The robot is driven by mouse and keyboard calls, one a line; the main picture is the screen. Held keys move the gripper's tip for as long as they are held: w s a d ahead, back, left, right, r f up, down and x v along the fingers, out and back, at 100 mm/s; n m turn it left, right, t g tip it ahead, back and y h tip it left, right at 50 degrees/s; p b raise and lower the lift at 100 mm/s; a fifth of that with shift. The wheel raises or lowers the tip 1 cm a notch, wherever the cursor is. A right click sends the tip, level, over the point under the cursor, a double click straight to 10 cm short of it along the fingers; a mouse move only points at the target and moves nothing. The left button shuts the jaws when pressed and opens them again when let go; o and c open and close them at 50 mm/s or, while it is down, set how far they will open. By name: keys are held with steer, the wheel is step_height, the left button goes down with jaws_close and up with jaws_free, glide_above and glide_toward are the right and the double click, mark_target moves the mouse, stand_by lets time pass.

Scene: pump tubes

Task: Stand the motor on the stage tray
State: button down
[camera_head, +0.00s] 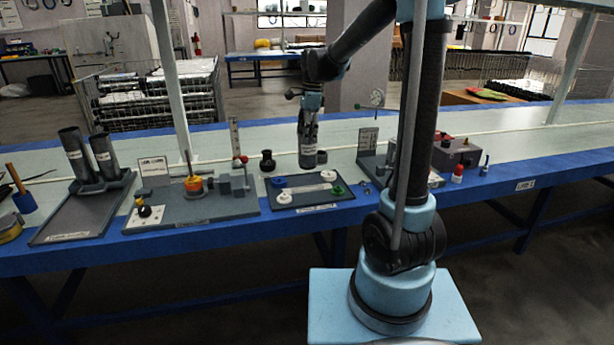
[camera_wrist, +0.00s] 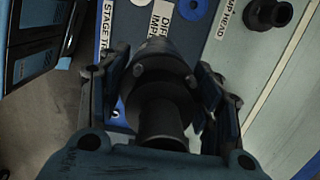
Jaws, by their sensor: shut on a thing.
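The motor is a dark grey cylinder (camera_head: 308,154) with a pale band, upright in my gripper. In the wrist view the dark motor (camera_wrist: 160,85) lies between the two fingers of my gripper (camera_wrist: 157,90), its narrower neck toward the camera. My gripper (camera_head: 310,125) is shut on it, pointing down. The stage tray (camera_head: 312,199) is a flat dark tray below the motor, with white, blue and green round parts on it. In the wrist view the stage tray (camera_wrist: 205,45) is partly hidden by the motor and fingers. Any gap beneath the motor is hard to judge.
A black pump head (camera_head: 267,161) stands behind the tray's left corner; it also shows in the wrist view (camera_wrist: 268,13). A grey fixture board (camera_head: 200,208) lies left, and an upright plate (camera_head: 368,140) stands right. The bench behind is mostly clear.

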mark_target(307, 156)
step_height(307, 156, down, 4)
steer(key=shift+w+r, duration=0.1)
steer(key=shift+w, duration=0.05)
steer(key=shift+f, duration=3)
steer(key=c, duration=0.5)
jaws_free()
steer(key=shift+r, duration=0.1)
